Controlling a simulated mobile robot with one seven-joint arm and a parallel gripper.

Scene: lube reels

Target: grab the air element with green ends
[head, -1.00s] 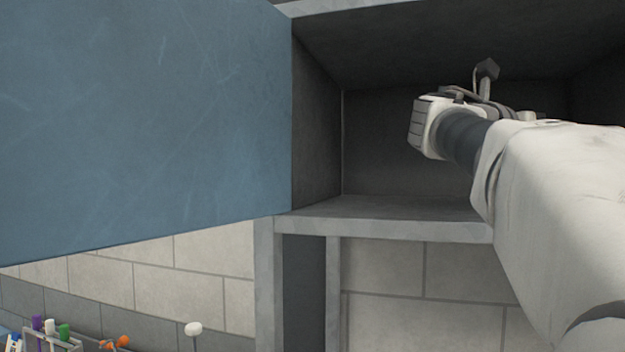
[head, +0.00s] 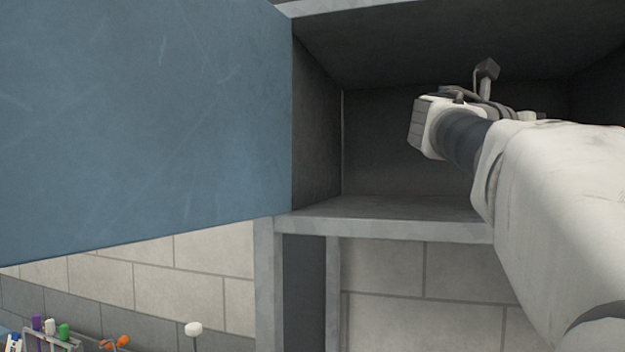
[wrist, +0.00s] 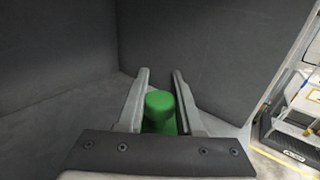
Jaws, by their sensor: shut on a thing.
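In the wrist view a green object (wrist: 160,112), seen end-on with a rounded top, stands between the two fingers of my gripper (wrist: 160,100). The fingers are shut on it. This green part fits a green end of the air element; the rest of it is hidden below the gripper's dark plate. In the head view my arm reaches into the grey cabinet compartment (head: 385,175), and my fingers and the held thing are hidden behind my wrist.
A large blue panel (head: 145,120) borders the compartment on the left. The compartment's shelf edge (head: 400,226) runs below my arm. At lower left are a rack (head: 50,338) with coloured-top items, an orange item (head: 115,342) and a white-tipped rod (head: 194,329).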

